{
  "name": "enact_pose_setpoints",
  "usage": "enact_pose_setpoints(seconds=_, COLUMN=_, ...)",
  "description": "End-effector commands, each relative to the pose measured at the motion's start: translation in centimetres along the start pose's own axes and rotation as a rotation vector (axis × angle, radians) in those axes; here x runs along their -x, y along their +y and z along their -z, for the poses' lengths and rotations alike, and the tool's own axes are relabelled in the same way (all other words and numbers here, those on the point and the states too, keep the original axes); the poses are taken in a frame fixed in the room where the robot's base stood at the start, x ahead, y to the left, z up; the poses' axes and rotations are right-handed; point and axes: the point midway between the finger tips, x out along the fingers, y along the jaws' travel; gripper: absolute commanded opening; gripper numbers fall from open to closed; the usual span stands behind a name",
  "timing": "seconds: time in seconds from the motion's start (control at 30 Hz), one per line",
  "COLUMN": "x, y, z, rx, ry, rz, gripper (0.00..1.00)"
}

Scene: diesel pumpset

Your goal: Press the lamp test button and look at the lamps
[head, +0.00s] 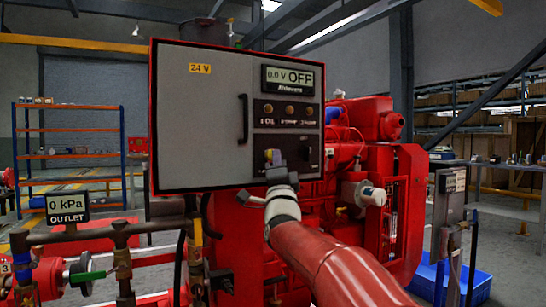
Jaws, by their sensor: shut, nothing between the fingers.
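A grey control panel (205,120) with a red frame faces me. My gripper (271,156) is shut and empty, in front of the lower dark plate (305,142) of the panel, below the left lamp. I cannot tell whether it touches the plate. The lamp test button is not identifiable; my gripper hides part of this plate.
A black door handle (243,119) stands out from the panel left of the lamps. The red engine (385,190) is behind and to the right. Pipework with an outlet gauge (68,206) reading 0 kPa is at lower left. A blue bin (480,284) is on the floor at right.

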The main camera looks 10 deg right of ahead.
Motion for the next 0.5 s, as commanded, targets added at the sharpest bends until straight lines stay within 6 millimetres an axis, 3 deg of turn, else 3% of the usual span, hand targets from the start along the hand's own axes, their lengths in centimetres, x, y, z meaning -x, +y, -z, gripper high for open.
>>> enact_pose_setpoints(seconds=0.5, x=-0.44, y=0.29, z=-0.34, rx=0.0, ry=0.0, rz=0.0, gripper=0.0)
